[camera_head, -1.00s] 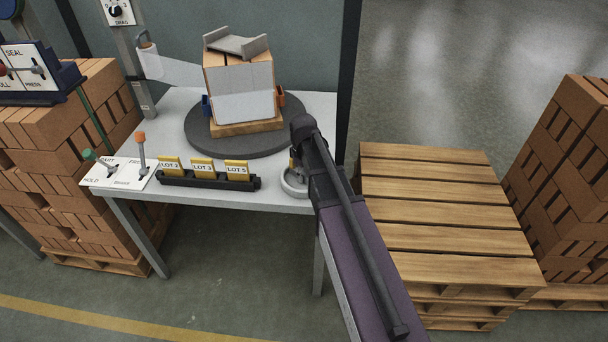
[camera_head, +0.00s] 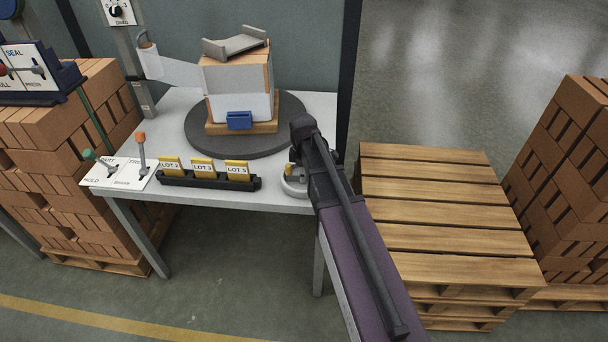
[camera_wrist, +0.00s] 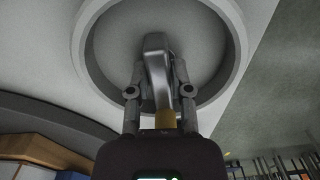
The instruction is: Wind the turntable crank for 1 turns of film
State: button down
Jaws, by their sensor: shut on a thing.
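The dark round turntable (camera_head: 195,133) sits on the white table. It carries a small wooden pallet (camera_head: 262,127) with a brick stack (camera_head: 238,85) partly wrapped in clear film, a grey piece on top and a blue block (camera_head: 239,120) facing the front. The crank's round grey base (camera_head: 292,188) is at the table's front right corner, its yellow part just showing beside my arm. In the wrist view my gripper (camera_wrist: 160,88) is shut on the grey crank handle (camera_wrist: 157,70) inside the round dish (camera_wrist: 215,95). My arm hides part of the crank in the head view.
A film roll (camera_head: 149,62) on a post stands behind left, its film reaching the stack. Lot cards (camera_head: 204,168) stand in a black rack near the front edge. Two levers (camera_head: 141,150) are at the left corner. A wooden pallet stack (camera_head: 430,215) stands right of the table.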

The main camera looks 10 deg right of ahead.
jog(key=c, duration=0.6)
grip_release()
jog(key=shift+s, duration=0.1)
jog(key=shift+o, duration=0.2)
jog(key=shift+m, duration=0.5)
